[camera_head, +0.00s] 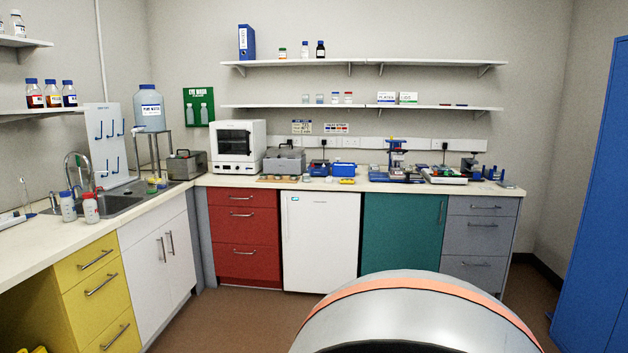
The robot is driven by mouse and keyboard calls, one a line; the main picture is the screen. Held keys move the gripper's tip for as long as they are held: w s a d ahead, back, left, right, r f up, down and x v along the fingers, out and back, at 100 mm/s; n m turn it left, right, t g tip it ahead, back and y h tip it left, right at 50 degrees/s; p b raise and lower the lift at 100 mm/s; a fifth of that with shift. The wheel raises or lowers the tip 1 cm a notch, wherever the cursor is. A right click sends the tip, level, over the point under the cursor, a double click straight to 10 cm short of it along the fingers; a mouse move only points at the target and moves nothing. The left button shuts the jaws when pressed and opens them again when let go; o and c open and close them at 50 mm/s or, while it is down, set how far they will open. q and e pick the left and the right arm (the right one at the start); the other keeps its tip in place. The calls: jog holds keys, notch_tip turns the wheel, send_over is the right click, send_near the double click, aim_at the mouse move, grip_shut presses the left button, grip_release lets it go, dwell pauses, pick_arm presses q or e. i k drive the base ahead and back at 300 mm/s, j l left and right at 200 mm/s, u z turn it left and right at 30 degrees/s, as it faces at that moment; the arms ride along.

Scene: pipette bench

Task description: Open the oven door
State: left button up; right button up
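The oven (238,146) is a white box with a dark glass front. It stands on the back counter, left of the middle of the view, above the red drawers. Its door (234,142) appears closed. Neither of my grippers is in view. A large rounded grey and orange part, likely mine, fills the bottom right. The oven is across open floor from me, well apart from any part of mine that shows.
A metal water bath (285,160) sits right of the oven, and another metal box (187,164) sits left of it. The L-shaped counter (40,244) runs along the left and back. Brown floor (235,318) is clear before the red drawers (243,238). A blue cabinet (597,200) stands at right.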

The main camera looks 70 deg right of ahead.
aim_at(250, 157)
jog(key=l+z, duration=0.2)
jog(key=z, duration=0.25)
jog(key=i+l+z, duration=0.15)
jog(key=z, duration=0.3)
jog(key=i+l+z, duration=0.1)
jog(key=z, duration=0.3)
jog(key=i+l+z, duration=0.25)
jog(key=i+z, duration=0.15)
jog(key=i, duration=0.2)
jog(key=i+l+z, duration=0.1)
jog(key=i+z, duration=0.3)
jog(key=i, duration=1.35)
